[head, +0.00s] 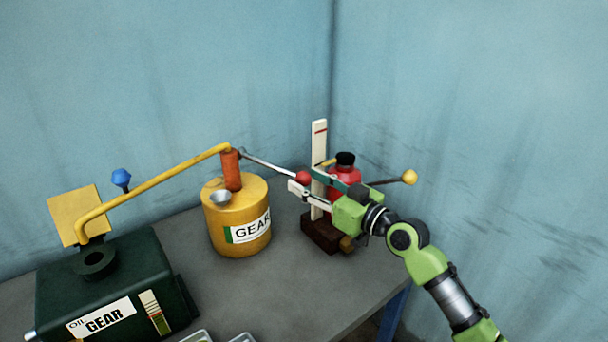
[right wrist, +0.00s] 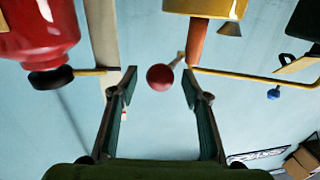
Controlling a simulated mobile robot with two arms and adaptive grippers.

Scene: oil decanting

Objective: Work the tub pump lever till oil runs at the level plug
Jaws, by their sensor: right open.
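The yellow tub (head: 234,240), labelled GEAR, stands on the bench with an orange pump body (head: 231,170) on top. The silver pump lever (head: 268,164) slopes down right to a red ball knob (head: 303,178). My right gripper (head: 305,186) is open at the knob. In the right wrist view the knob (right wrist: 160,77) sits between the open fingertips (right wrist: 160,72), with gaps on both sides. A yellow pipe (head: 150,184) runs from the pump to the dark green gear case (head: 130,265). I cannot make out the level plug or any running oil. My left gripper is out of view.
A red bottle (head: 347,178) with a black cap and a white post (head: 319,150) on a brown base (head: 320,236) stand close around my right gripper. A funnel (head: 221,198) sits on the tub.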

